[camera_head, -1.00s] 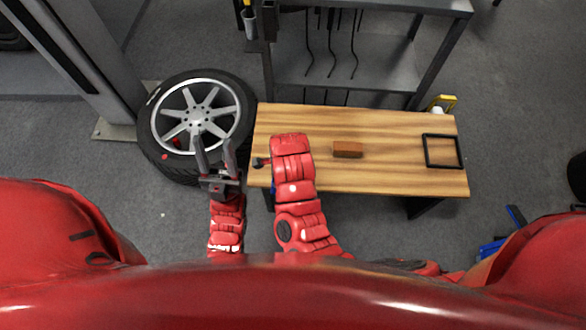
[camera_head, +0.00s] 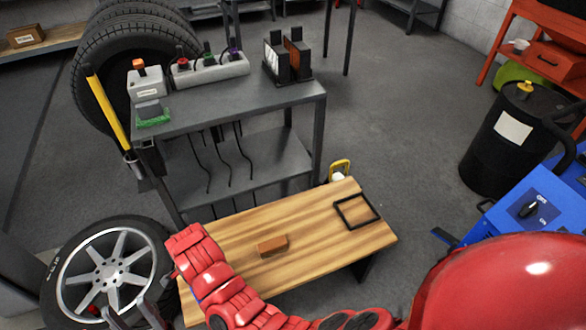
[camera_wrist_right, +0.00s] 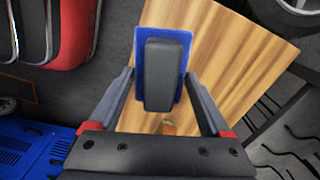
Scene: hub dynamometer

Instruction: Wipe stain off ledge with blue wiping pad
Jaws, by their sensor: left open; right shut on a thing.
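My right gripper (camera_wrist_right: 160,88) is shut on the blue wiping pad (camera_wrist_right: 140,42), a flat blue plate with a dark grey grip block. In the right wrist view, the pad is in front of the wooden bench top (camera_wrist_right: 255,55); I cannot tell whether they touch. In the head view, my right forearm covers the left end of the bench top (camera_head: 325,248) and hides that gripper. My left gripper (camera_head: 132,318) is open and empty at the bottom left, in front of the wheel.
A grey metal shelf unit (camera_head: 225,105) stands behind. A black drum (camera_head: 500,145) and a blue machine (camera_head: 540,210) are at right.

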